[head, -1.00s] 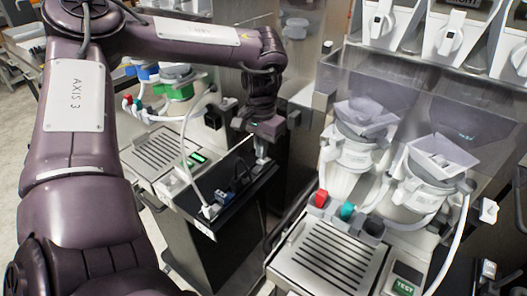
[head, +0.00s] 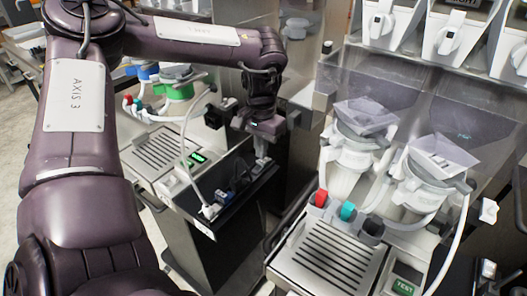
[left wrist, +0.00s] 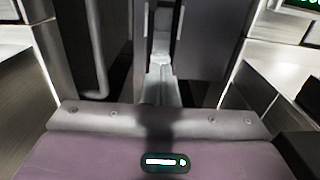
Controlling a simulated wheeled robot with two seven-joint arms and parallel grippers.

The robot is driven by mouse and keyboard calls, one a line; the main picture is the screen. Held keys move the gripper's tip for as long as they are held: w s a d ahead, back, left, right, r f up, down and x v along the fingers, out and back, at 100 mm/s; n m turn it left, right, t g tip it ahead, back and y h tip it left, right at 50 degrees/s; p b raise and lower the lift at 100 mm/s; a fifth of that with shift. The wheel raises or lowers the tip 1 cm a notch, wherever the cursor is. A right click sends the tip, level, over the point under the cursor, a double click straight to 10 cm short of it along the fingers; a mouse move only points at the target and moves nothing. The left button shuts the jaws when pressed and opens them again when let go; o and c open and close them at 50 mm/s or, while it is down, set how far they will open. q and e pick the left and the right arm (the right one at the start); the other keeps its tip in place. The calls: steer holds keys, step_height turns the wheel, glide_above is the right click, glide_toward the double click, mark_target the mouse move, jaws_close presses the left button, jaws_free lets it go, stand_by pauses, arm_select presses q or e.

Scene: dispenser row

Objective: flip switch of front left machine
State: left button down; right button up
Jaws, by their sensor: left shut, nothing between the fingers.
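My left gripper (head: 262,161) is shut and empty. It points down over the right end of a narrow black-topped stand (head: 225,190) between two machines; contact cannot be told. Its closed fingers (left wrist: 161,80) show at the upper middle of the left wrist view. The left machine (head: 160,150) has a slotted drip tray, a green-collared container and a lit green display (head: 197,160). The nearer machine (head: 330,255) has red, teal and grey levers and a TEST display (head: 404,287). I cannot clearly make out which part is the switch. My right gripper is not in view.
A white cable (head: 187,150) runs to a plug (head: 210,211) on the black top, with a small dark-blue item (head: 238,178) beside it. Clear hoppers (head: 435,155) stand at the right. The gap around my gripper is narrow, with dark panels close by.

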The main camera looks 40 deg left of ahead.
mark_target(261, 162)
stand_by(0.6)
arm_select(q)
steer(key=shift+s+f+b, duration=0.1)
steer(key=shift+f+b, duration=0.9)
steer(key=shift+b, duration=0.05)
steer(key=shift+r, duration=0.2)
steer(key=shift+r+p, duration=0.5)
steer(key=shift+r, duration=0.05)
steer(key=shift+r+p, duration=1.4)
steer(key=shift+r, duration=1.4)
steer(key=shift+f, duration=0.1)
